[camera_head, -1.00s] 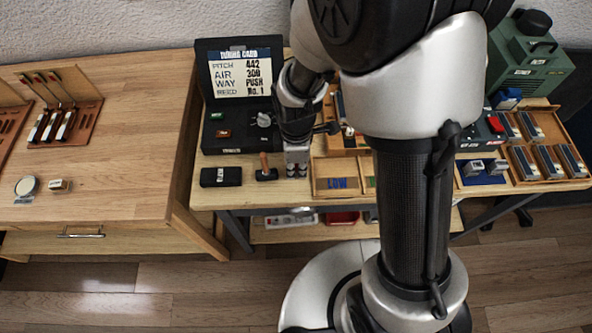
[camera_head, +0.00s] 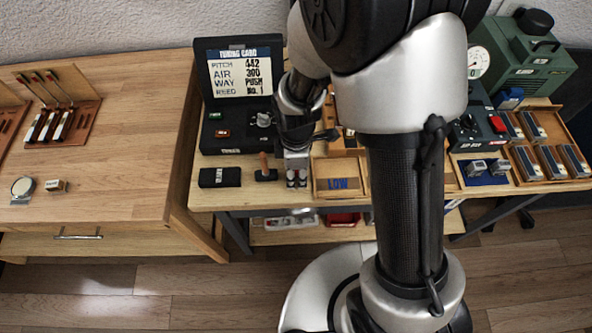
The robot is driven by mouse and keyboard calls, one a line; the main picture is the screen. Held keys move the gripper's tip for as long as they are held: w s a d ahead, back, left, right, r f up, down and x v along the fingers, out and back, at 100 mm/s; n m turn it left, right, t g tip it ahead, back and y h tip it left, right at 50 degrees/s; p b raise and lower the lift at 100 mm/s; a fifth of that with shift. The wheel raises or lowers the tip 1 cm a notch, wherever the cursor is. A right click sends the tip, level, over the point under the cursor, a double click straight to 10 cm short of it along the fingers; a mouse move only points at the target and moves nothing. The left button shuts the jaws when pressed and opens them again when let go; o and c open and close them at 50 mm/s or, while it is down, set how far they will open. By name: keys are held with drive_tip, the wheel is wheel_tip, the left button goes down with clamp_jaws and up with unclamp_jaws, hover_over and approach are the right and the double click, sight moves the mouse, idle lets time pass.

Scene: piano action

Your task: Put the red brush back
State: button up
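A small upright reddish-brown handle on a black base (camera_head: 265,169) stands near the front edge of the bench, left of my gripper. It may be the red brush, but it is too small to be sure. No other clear brush shows. My gripper (camera_head: 297,179) points down just right of this handle, apart from it, and left of the tray marked LOW. Its two silver fingertips sit close together. I see nothing between them, but cannot tell how far they are open.
A black labelled block (camera_head: 220,177) lies left of the handle. The tuning card case (camera_head: 240,75) stands behind. The LOW tray (camera_head: 338,184) is to the right. My arm hides the bench's middle. A wooden table (camera_head: 115,160) at left has much free surface.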

drive_tip(key=shift+r, duration=0.1)
drive_tip(key=s+d+r+m+t+p, duration=0.1)
drive_tip(key=d+r+m+p, duration=0.1)
drive_tip(key=r, duration=0.6)
drive_tip(key=s+d+r+m+p, duration=0.1)
drive_tip(key=d+r+m, duration=0.15)
drive_tip(key=r, duration=0.55)
drive_tip(key=s+d+r+m+t+p, duration=0.1)
drive_tip(key=s+r+m+p, duration=0.15)
drive_tip(key=r, duration=0.55)
drive_tip(key=s+d+r+m+t+b, duration=0.1)
drive_tip(key=s+d+r+m+t, duration=0.1)
drive_tip(key=s+d+r+m, duration=0.3)
drive_tip(key=s+r+m, duration=0.2)
drive_tip(key=s+m, duration=0.2)
drive_tip(key=m, duration=0.1)
drive_tip(key=shift+d+m+t, duration=0.2)
drive_tip(key=shift+m+t, duration=0.1)
